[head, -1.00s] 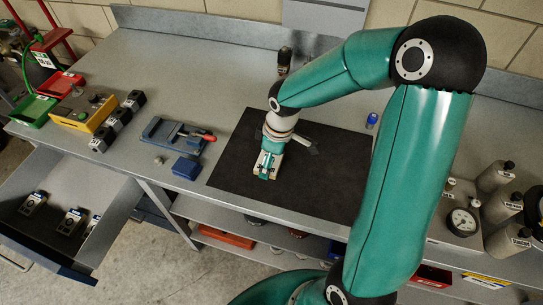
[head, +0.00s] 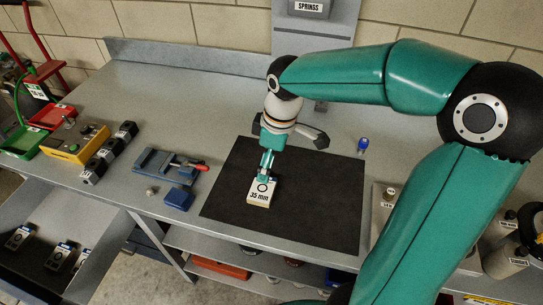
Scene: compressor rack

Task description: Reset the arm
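My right arm comes in from the right and reaches over the dark mat (head: 320,205) on the bench. Its gripper (head: 267,172) points down at the far edge of a small pale block marked "35 mm" (head: 261,192). The block is on or just over the mat, with its label showing. The fingertips overlap the block's far end in the picture. I cannot tell whether they touch it, or whether they are open or shut. My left gripper is not in view.
A blue vise-like fixture (head: 165,165) and a blue block (head: 178,199) are left of the mat. A yellow box (head: 75,144) and dark blocks stand farther left. An open drawer (head: 45,235) is at lower left. A small blue item (head: 362,145) is near the mat's back right.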

